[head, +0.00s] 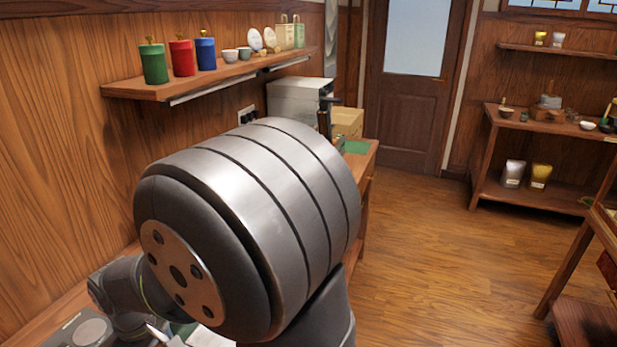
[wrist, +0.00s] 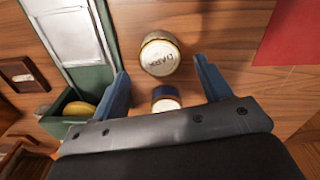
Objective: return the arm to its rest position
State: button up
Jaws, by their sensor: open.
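My gripper (wrist: 160,64) shows in the wrist view with its two blue fingers spread apart and nothing held between them. Past the fingertips, a round tin (wrist: 159,54) with dark lettering on its pale lid stands on the wooden surface. In the head view my grey arm fills the middle and hides most of the bench. I cannot make out the gripper there.
In the wrist view, a green container (wrist: 68,118) holding something yellow is beside the left finger; a red patch (wrist: 294,35) is at upper right. In the head view, a wall shelf (head: 190,84) with several canisters is behind my arm. Open floor (head: 440,240) lies right.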

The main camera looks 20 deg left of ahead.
jog(key=w+d+r+m, duration=0.2)
jog(key=w+d+r, duration=0.2)
jog(key=w+d, duration=0.4)
jog(key=w+d+r+m, duration=0.3)
jog(key=w+d+r, duration=0.2)
jog(key=w, duration=0.5)
jog(key=shift+n, duration=0.3)
jog(key=s+a+f, duration=0.2)
jog(key=a+f, duration=0.1)
jog(key=s+a+f, duration=0.2)
jog(key=a, duration=0.1)
jog(key=s+a+f, duration=0.2)
jog(key=a+f, duration=0.1)
jog(key=a, duration=0.1)
jog(key=shift+f, duration=0.8)
jog(key=shift+r, duration=0.15)
jog(key=shift+r, duration=0.3)
jog(key=w+d+r+n, duration=0.1)
jog(key=w+d+r, duration=0.2)
jog(key=d+r, duration=0.5)
jog(key=shift+d, duration=0.25)
